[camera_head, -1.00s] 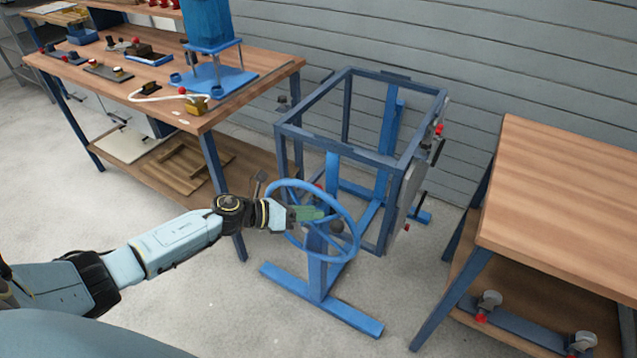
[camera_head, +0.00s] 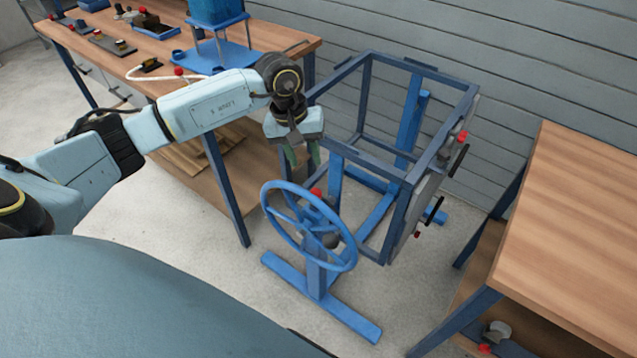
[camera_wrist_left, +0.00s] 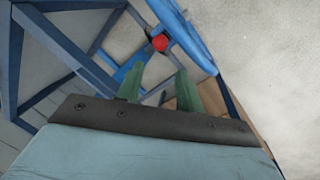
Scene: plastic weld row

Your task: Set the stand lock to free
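The blue stand (camera_head: 317,275) stands on the floor in the middle, with a blue handwheel (camera_head: 268,212) on its near side and a dark blue open frame (camera_head: 378,163) behind. A red knob (camera_head: 316,193), which looks like the stand lock, sits just behind the wheel's upper rim; its setting cannot be read. The red knob also shows in the left wrist view (camera_wrist_left: 160,42), beyond the fingertips. My left gripper (camera_head: 303,165) points down above the knob, apart from it. Its green fingers (camera_wrist_left: 158,85) are spread and empty. My right gripper is out of view.
A wooden workbench (camera_head: 290,40) with small fixtures and a blue press (camera_head: 222,50) stands at the back left. Another wooden table (camera_head: 580,220) is at the right. Red-knobbed clamps (camera_head: 461,137) stick out from the frame's right side. Floor in front of the stand is clear.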

